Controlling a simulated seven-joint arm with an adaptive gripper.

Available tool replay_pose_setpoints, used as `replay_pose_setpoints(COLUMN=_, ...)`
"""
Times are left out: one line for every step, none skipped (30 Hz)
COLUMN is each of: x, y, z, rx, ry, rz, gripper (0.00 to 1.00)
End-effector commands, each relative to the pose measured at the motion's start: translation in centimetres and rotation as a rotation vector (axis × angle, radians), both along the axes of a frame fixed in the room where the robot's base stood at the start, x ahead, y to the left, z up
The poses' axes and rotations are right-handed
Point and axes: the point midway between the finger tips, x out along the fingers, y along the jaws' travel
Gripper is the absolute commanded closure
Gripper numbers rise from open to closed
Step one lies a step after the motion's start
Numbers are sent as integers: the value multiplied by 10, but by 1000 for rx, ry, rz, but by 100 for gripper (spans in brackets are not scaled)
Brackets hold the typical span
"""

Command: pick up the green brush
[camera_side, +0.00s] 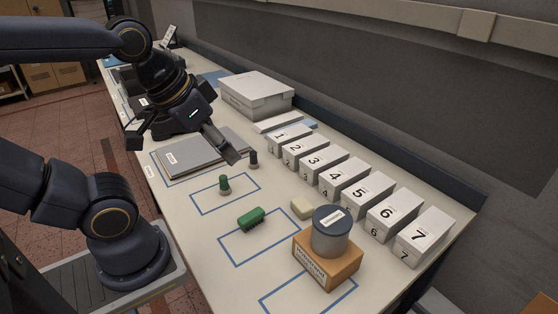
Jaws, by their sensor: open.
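A green block-shaped piece, which looks like the green brush (251,218), lies on the pale table across the far edge of a blue-outlined rectangle. A smaller upright green piece (224,184) with a paler base stands behind it, inside another blue outline. My gripper (184,143) is open and empty, above the grey flat folder area, behind and to the left of both green pieces. It is clear of them. One finger points toward a small dark upright peg (253,159); I cannot tell whether they touch.
A row of numbered white boxes (345,175) runs along the right. A grey tin (331,232) stands on an orange-brown box (328,264) at the front, with a cream block (302,208) beside it. A large pale box (256,95) is at the back. Table between the outlines is clear.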

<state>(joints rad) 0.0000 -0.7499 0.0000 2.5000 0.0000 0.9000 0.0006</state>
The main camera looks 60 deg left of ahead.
Motion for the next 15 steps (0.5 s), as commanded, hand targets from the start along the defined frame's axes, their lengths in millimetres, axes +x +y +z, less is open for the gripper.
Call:
replay_pose_setpoints(x=1, y=0, z=1, rx=5, ry=-6, rz=-9, gripper=40)
replay_pose_setpoints(x=6, y=0, z=7, rx=11, ry=-22, rz=-18, gripper=40)
replay_pose_setpoints(x=11, y=0, z=8, rx=18, ry=-18, rz=-25, gripper=40)
replay_pose_setpoints(x=16, y=1, z=8, rx=23, ry=-6, rz=-26, gripper=40)
replay_pose_setpoints(x=21, y=2, z=7, rx=28, ry=9, rz=-26, gripper=40)
replay_pose_setpoints(x=29, y=5, z=3, rx=34, ry=36, rz=-23, gripper=40)
replay_pose_setpoints(x=36, y=7, z=-1, rx=38, ry=63, rz=-18, gripper=40)
replay_pose_setpoints(x=43, y=10, z=-6, rx=41, ry=92, rz=-12, gripper=40)
replay_pose_setpoints(x=52, y=15, z=-15, rx=43, ry=134, rz=-4, gripper=40)
replay_pose_setpoints(x=59, y=19, z=-22, rx=43, ry=166, rz=3, gripper=40)
replay_pose_setpoints(x=65, y=23, z=-30, rx=41, ry=199, rz=12, gripper=40)
replay_pose_setpoints(x=72, y=29, z=-41, rx=37, ry=241, rz=23, gripper=40)
replay_pose_setpoints(x=77, y=33, z=-49, rx=33, ry=272, rz=30, gripper=40)
replay_pose_setpoints(x=80, y=37, z=-58, rx=27, ry=303, rz=39, gripper=40)
replay_pose_setpoints(x=84, y=42, z=-69, rx=19, ry=341, rz=50, gripper=40)
